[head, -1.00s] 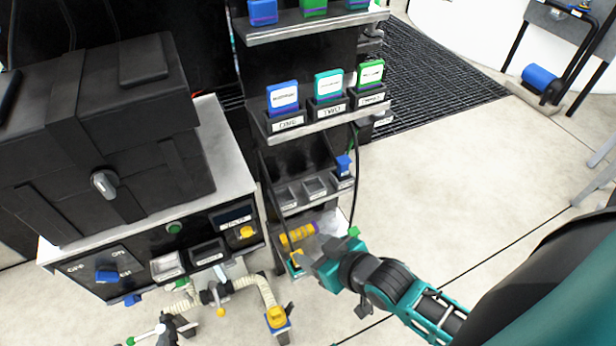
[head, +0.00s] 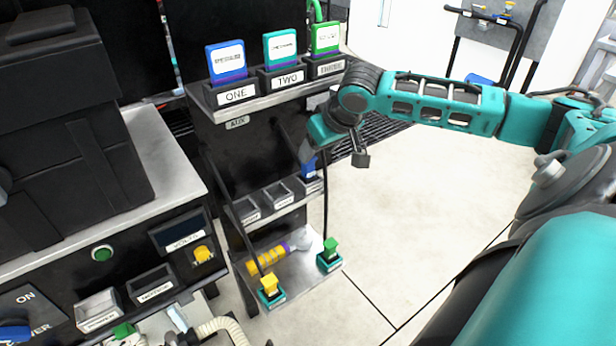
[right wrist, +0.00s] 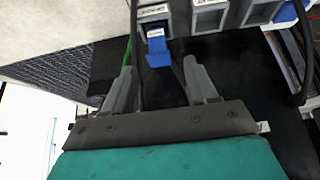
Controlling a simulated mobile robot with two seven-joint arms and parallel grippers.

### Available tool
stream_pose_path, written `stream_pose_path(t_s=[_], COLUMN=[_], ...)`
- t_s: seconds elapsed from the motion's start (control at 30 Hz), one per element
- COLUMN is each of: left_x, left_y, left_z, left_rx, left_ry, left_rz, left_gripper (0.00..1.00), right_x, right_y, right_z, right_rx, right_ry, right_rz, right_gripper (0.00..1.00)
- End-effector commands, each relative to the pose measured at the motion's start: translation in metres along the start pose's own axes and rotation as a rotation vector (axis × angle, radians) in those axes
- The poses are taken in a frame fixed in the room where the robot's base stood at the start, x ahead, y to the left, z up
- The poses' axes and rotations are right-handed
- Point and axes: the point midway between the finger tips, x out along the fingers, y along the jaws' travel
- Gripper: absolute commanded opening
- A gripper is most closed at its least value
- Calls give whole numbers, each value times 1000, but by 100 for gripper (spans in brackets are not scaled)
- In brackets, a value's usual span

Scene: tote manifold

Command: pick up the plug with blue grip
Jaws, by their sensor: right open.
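The plug with blue grip (head: 309,171) sits in the right-hand holder of the small shelf on the black rack, partly hidden behind my right gripper (head: 306,151) in the head view. In the right wrist view the blue grip (right wrist: 158,45) shows ahead of my right gripper (right wrist: 158,66), roughly centred between the two spread fingertips and just beyond them. The gripper is open and empty. A dark cable runs down past the plug between the fingers. My left gripper is not in view.
Grey holders (head: 263,200) stand left of the plug. Below are a yellow-and-purple cylinder (head: 267,258), a yellow plug (head: 269,287) and a green plug (head: 330,249), with hanging cables close by. A shelf (head: 270,96) with labelled blocks is above. Open floor lies to the right.

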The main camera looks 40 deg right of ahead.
Motion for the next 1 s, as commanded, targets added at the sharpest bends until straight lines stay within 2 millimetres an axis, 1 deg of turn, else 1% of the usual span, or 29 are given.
stream_pose_path(t_s=[0.27,0.4,0.53,0.67,0.87,1.0], left_x=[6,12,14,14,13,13], left_y=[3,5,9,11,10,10], left_z=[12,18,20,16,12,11], left_rx=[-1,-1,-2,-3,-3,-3], left_ry=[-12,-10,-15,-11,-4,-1], left_rz=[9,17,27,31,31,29], left_gripper=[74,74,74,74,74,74], right_x=[29,51,67,73,73,73], right_y=[2,2,3,3,3,3], right_z=[2,8,7,6,6,6], right_rx=[5,5,5,3,2,2], right_ry=[-2,-2,0,1,0,0], right_rz=[2,1,1,2,3,2], right_gripper=[57,57,57,57,57,45])
